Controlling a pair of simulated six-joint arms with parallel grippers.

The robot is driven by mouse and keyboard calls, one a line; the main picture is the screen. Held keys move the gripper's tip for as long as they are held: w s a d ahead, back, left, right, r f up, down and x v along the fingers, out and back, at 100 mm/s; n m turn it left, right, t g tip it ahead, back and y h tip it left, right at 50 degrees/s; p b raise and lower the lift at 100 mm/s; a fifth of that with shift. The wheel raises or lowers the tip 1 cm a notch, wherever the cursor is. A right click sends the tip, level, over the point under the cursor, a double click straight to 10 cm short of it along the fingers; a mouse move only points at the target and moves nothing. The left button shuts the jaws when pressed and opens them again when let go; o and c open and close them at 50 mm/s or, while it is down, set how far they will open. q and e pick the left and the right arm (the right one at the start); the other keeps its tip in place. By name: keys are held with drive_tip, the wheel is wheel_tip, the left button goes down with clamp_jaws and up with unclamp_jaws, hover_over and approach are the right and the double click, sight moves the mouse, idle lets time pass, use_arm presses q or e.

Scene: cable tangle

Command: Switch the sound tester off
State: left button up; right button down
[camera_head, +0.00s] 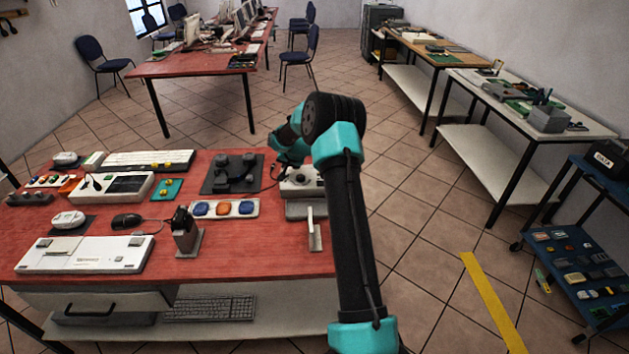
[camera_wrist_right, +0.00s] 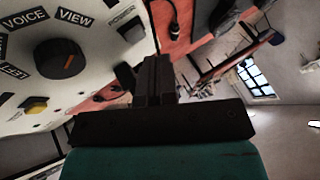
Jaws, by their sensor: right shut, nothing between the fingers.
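The device under my right arm is a white box with dark knobs (camera_head: 302,188), at the right end of the red table; I take it to be the sound tester. In the right wrist view its pale panel (camera_wrist_right: 95,70) fills the upper left, tilted. It has labels VOICE, VIEW and POWER, a large black knob (camera_wrist_right: 60,58) with an orange mark, and a yellow button (camera_wrist_right: 33,105). My left gripper is out of view.
Left of the device are a dark pad with black parts (camera_head: 232,173), a tray with blue and orange buttons (camera_head: 225,209) and a grey stand with a black object (camera_head: 186,235). Keyboards and other devices fill the table's left.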

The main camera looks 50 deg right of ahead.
sight(286, 173)
wheel_tip(286, 173, up, 6)
idle(0.7)
idle(0.3)
